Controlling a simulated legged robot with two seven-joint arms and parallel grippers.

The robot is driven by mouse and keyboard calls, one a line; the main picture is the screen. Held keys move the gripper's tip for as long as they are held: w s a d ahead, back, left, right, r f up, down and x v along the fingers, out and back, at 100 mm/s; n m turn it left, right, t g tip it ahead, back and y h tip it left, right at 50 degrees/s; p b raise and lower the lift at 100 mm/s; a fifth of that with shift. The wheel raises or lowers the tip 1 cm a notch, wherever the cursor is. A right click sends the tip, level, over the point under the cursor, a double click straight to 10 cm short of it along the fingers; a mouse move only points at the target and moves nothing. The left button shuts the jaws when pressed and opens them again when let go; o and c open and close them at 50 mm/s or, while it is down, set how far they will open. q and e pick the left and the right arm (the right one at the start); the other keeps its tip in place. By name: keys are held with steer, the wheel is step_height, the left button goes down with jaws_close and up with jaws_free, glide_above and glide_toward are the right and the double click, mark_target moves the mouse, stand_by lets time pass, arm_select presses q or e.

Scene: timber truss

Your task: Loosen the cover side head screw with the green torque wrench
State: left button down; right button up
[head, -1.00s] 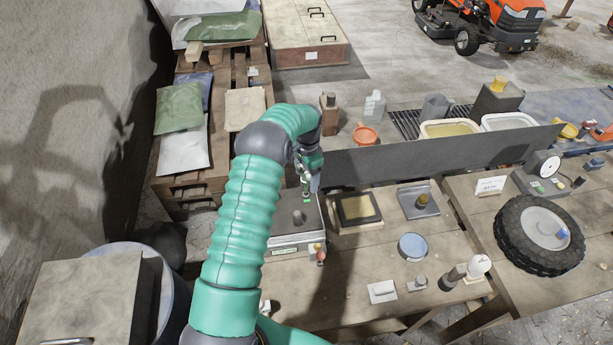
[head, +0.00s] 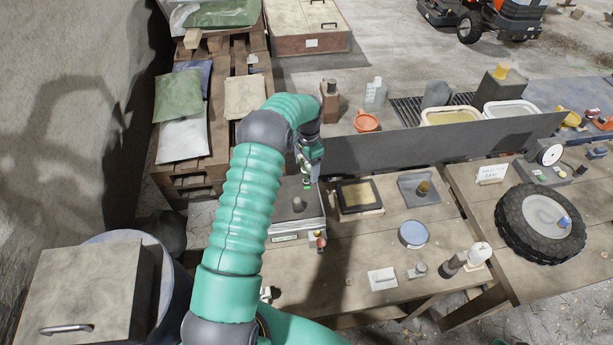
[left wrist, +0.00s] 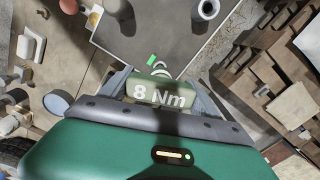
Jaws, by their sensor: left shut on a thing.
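The grey cover box (head: 284,226) sits on the left part of the wooden bench, with a short round post (head: 298,204) on its top. My left gripper (head: 308,178) is above the box's far side. It is shut on the green torque wrench, whose body (left wrist: 160,92) marked "8 Nm" shows between the fingers in the left wrist view. The wrench's far end points at the flat grey top (left wrist: 175,35) there. I cannot tell whether it touches a screw; no screw head is clearly visible. My right gripper is not in view.
A dark upright board (head: 440,145) stands behind the box. A framed tray (head: 358,197), a round blue-topped tin (head: 413,234) and a white block (head: 382,279) lie to the right. A tyre (head: 510,225) is farther right. A red-tipped item (head: 320,240) stands at the box's front corner.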

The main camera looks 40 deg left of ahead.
arm_select(q)
steer(key=n, duration=0.3)
steer(key=shift+f+n, duration=0.1)
steer(key=shift+n, duration=1)
steer(key=n, duration=0.4)
steer(key=shift+a, duration=0.1)
steer(key=n, duration=0.4)
steer(key=shift+n, duration=0.4)
steer(key=shift+s+n, duration=0.1)
steer(key=shift+n, duration=2)
steer(key=shift+m, duration=0.4)
